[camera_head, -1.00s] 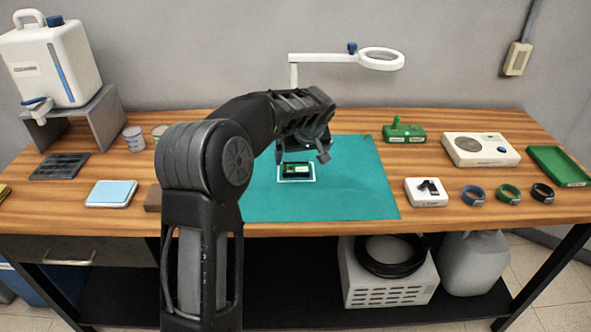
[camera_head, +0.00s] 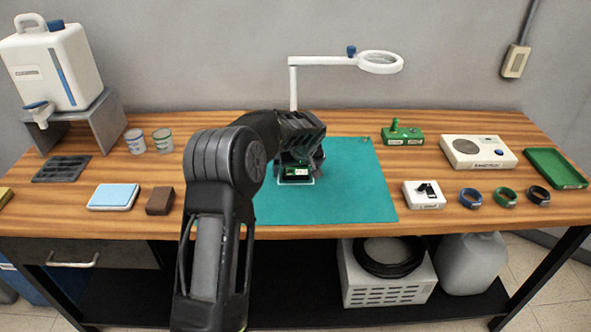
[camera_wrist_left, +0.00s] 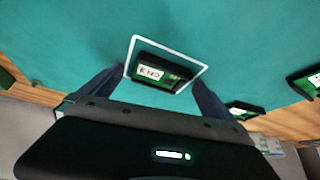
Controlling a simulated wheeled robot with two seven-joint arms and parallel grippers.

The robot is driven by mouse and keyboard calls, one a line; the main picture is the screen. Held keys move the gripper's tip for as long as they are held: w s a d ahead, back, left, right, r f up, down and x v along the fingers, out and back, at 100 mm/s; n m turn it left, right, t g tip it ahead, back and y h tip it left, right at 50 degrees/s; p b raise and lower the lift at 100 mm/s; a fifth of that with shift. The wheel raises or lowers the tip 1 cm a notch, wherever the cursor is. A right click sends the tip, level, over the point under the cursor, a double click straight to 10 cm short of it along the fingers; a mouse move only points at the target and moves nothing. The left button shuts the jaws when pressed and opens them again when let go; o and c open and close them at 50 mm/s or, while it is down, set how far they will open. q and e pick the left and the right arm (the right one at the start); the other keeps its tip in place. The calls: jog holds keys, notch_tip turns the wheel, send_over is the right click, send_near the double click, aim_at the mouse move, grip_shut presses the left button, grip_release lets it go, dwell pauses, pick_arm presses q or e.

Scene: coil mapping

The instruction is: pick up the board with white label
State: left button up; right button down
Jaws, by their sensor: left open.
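The board with the white label (camera_head: 297,173) is small and green with a dark edge. It lies inside a white outlined rectangle on the teal mat (camera_head: 345,195). In the left wrist view the board (camera_wrist_left: 162,73) lies between my two fingers, its label facing up. My left gripper (camera_head: 297,162) is open and pointing down over the board, partly covering it in the head view. In the wrist view the fingers of my left gripper (camera_wrist_left: 158,77) stand apart on either side of the outline, with no visible grip on the board. My right gripper is not in view.
A magnifier lamp (camera_head: 380,62) stands behind the mat. A white block (camera_head: 424,199) and several wrist bands are to the right. A brown block (camera_head: 160,200), a blue-topped pad (camera_head: 113,196) and two cans are to the left. The mat's right part is clear.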

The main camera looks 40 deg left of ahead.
aim_at(296, 172)
pick_arm(q)
jog(key=shift+w+f, duration=0.1)
jog(key=shift+f, duration=0.05)
jog(key=shift+c, duration=0.2)
dwell(0.3)
jog(key=c, duration=1.5)
notch_tip(296, 172, up, 10)
jog(key=shift+r+b, duration=0.1)
jog(key=shift+b, duration=0.65)
